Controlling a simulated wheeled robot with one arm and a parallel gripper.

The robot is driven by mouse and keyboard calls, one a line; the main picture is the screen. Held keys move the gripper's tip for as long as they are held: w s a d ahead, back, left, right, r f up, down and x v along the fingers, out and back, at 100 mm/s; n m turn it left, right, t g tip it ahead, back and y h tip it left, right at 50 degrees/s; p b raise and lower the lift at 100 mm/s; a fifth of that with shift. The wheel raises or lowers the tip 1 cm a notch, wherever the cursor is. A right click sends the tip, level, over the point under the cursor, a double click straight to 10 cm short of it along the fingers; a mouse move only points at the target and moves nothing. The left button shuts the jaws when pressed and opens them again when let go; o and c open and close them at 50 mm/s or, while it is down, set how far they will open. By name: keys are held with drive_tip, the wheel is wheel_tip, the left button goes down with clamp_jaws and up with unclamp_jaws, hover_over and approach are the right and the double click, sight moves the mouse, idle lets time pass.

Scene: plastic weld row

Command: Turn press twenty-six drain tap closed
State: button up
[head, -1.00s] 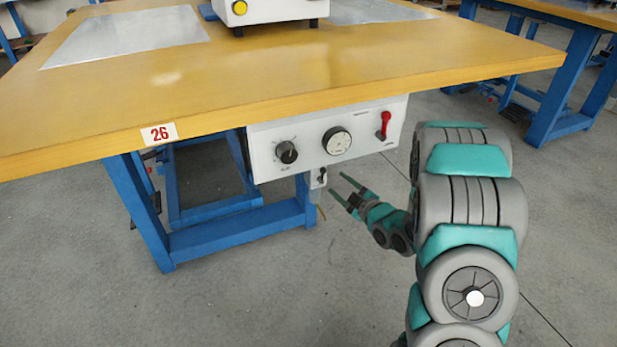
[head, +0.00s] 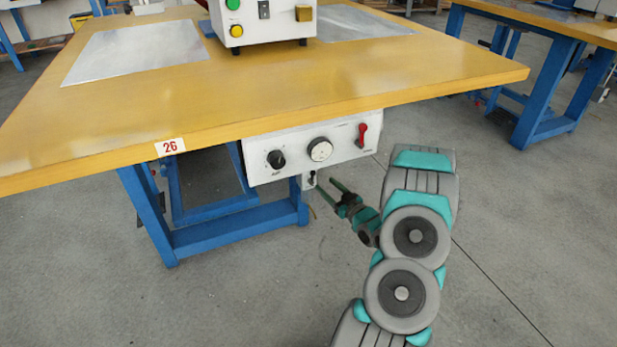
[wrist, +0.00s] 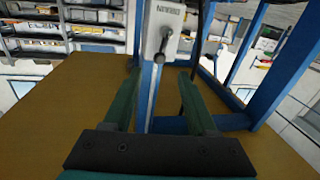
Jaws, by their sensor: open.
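In the wrist view my gripper (wrist: 158,80) is open and empty, with the tap beyond the gap between the fingers. I see no contact. The lever's exact angle is unclear.
The panel carries a black knob (head: 275,160), a round gauge (head: 320,149) and a red lever (head: 362,134). A blue table leg (head: 301,205) stands beside the tap. Floor to the right is open.

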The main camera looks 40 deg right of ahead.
sight(312, 177)
drive_tip(key=w, duration=0.6)
drive_tip(key=shift+w+d, duration=0.15)
clamp_jaws()
idle(0.4)
